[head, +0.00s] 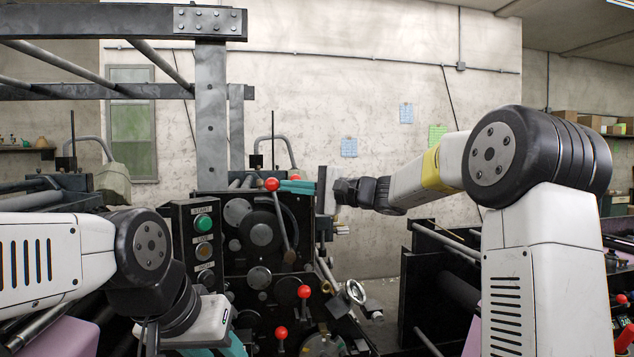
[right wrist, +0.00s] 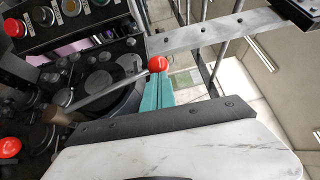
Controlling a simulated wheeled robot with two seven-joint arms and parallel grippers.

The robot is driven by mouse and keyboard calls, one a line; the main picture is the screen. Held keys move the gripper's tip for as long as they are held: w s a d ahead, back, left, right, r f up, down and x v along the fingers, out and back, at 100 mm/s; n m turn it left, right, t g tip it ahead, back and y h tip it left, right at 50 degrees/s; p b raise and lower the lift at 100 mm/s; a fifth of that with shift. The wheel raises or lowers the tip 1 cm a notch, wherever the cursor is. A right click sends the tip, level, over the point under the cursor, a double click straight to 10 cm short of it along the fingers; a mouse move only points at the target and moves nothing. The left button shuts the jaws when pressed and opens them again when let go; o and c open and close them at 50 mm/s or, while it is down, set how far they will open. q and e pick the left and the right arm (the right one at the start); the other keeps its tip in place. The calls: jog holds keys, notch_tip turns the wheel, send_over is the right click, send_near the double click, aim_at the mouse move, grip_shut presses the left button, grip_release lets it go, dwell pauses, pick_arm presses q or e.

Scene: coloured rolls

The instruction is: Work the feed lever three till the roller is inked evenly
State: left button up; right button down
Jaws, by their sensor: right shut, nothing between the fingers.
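A lever with a red ball knob (head: 272,184) stands on the black machine's front panel; its rod slants down to a brown end. The knob also shows in the right wrist view (right wrist: 158,63). My right gripper (head: 283,186) has its teal fingers shut and empty, tips right beside this knob; I cannot tell whether they touch it. The fingers show below the knob in the right wrist view (right wrist: 156,82). My left gripper (head: 234,346) is low at the bottom edge, partly cut off, so its opening is unclear. No label marks lever three, and the ink on the roller cannot be made out.
More red knobs (head: 304,291) (head: 281,332) sit lower on the panel. A control box with a green button (head: 203,223) stands left of the lever. A handwheel (head: 355,291) projects at the lower right. Steel frame bars (head: 212,120) rise behind.

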jog(key=w+d, duration=0.2)
jog(key=d, duration=0.8)
jog(key=shift+d+f, duration=0.25)
jog(key=shift+d, duration=0.05)
jog(key=shift+a, duration=0.1)
dwell(0.5)
jog(key=s+a, duration=0.2)
jog(key=a, duration=0.8)
jog(key=shift+a+r, duration=0.2)
jog(key=shift+r, duration=0.05)
dwell(1.3)
jog(key=w+d, duration=0.2)
jog(key=d, duration=0.8)
jog(key=shift+d+f, duration=0.25)
jog(key=shift+d, duration=0.05)
dwell(0.4)
jog(key=shift+d, duration=0.1)
jog(key=shift+w+d+r, duration=0.15)
jog(key=shift+d+r, duration=0.15)
jog(key=shift+d, duration=0.5)
jog(key=shift+w+d+r, duration=0.2)
jog(key=shift+d+r, duration=0.05)
jog(key=shift+d, duration=0.55)
jog(key=shift+w+d+r, duration=0.15)
jog(key=shift+d+r, duration=0.15)
jog(key=shift+d, duration=0.5)
